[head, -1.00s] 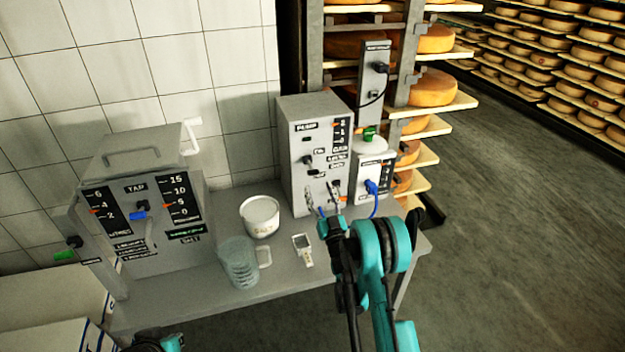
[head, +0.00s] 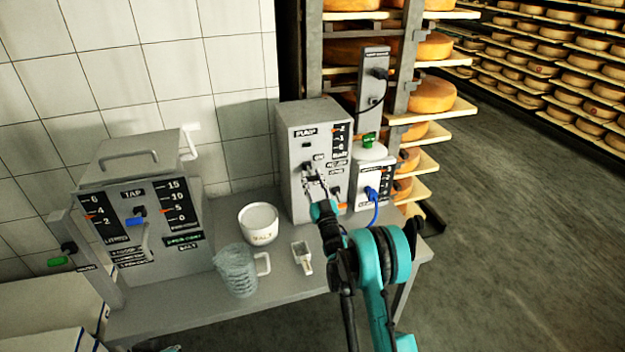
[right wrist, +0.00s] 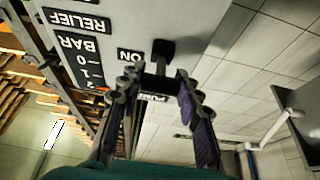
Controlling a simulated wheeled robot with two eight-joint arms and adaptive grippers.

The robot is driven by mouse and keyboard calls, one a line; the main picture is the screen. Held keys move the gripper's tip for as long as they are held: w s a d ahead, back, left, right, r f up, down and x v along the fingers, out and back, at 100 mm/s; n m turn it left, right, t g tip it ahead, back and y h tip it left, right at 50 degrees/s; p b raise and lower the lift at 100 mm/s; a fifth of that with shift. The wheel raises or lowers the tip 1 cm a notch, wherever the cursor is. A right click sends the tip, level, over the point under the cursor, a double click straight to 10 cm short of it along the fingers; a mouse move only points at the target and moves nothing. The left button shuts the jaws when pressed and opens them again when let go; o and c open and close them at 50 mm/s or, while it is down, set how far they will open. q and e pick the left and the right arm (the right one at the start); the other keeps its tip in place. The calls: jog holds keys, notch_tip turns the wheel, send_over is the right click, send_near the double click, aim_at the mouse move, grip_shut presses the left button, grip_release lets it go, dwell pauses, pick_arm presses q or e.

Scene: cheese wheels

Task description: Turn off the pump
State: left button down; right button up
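The pump box (head: 298,185) is a grey cabinet labelled PUMP at the back of the table. Its front carries a bar scale and ON and RELIEF labels. A black switch (right wrist: 163,50) stands beside the ON label in the right wrist view, where the labels are upside down. My right gripper (head: 314,180) is at the box's front and partly hides its controls. In the right wrist view the right gripper (right wrist: 156,82) has its fingers apart, with the switch just beyond the tips; contact is not clear. My left gripper is not visible.
A white container with a blue plug (head: 371,190) and cable stands right of the box. A tap box (head: 150,215) stands at left. A white salt tub (head: 259,225), a clear jug (head: 236,270) and a small device (head: 302,257) are on the table (head: 195,305). Cheese racks stand behind.

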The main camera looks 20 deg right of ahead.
jog(key=c, duration=0.5)
jog(key=shift+o, duration=0.2)
jog(key=shift+w+f+t, duration=0.2)
jog(key=shift+f+t, duration=0.3)
jog(key=shift+t, duration=0.55)
jog(key=shift+w+f+t, duration=0.2)
jog(key=shift+f+t, duration=0.25)
jog(key=shift+t, duration=0.6)
jog(key=o, duration=1.2)
jog(key=shift+c, duration=0.2)
jog(key=shift+f, duration=0.1)
jog(key=v, duration=0.7)
jog(key=shift+s, duration=0.25)
jog(key=shift+s+f, duration=0.1)
jog(key=shift+f, duration=0.05)
